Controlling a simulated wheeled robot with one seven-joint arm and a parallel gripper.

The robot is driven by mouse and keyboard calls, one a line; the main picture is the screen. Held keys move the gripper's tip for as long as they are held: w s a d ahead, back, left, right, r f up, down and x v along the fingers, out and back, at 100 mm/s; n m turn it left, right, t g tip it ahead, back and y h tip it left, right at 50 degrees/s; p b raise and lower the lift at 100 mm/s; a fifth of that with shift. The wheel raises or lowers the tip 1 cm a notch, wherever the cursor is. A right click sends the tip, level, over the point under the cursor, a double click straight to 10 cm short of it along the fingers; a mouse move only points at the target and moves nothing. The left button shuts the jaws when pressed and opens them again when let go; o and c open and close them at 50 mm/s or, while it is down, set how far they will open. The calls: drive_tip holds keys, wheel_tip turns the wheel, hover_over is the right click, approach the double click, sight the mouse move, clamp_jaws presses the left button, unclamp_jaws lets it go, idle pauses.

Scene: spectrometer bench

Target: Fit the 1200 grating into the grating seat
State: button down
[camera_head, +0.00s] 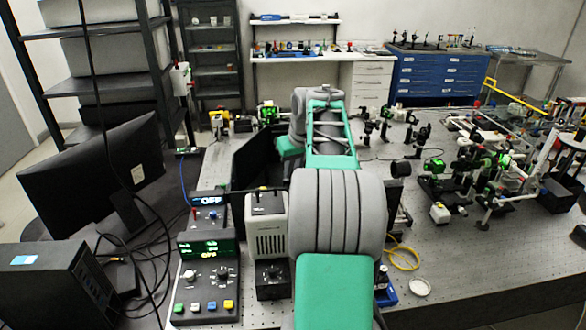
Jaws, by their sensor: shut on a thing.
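I cannot make out the 1200 grating or the grating seat in the head view. My own green and grey arm reaches from the bottom middle over the perforated bench (455,265) and covers the centre of the picture. My gripper does not show; the arm hides whatever lies behind it.
A control box (207,275) with colored buttons and a grey vented unit (266,228) stand close left of my arm. A black monitor (95,175) is farther left. Optics on posts (440,180) crowd the right side. A yellow cable loop (404,256) and round white dish (420,287) lie right of my arm.

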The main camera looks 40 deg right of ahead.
drive_tip(key=shift+f, duration=0.15)
wheel_tip(320, 180, down, 3)
drive_tip(key=shift+r+b, duration=0.15)
drive_tip(key=shift+b, duration=0.95)
drive_tip(key=c, duration=1.3)
unclamp_jaws()
drive_tip(key=d+v, duration=0.1)
drive_tip(key=v, duration=0.6)
drive_tip(key=shift+a+r, duration=0.45)
drive_tip(key=shift+a, duration=0.1)
drive_tip(key=shift+s, duration=0.15)
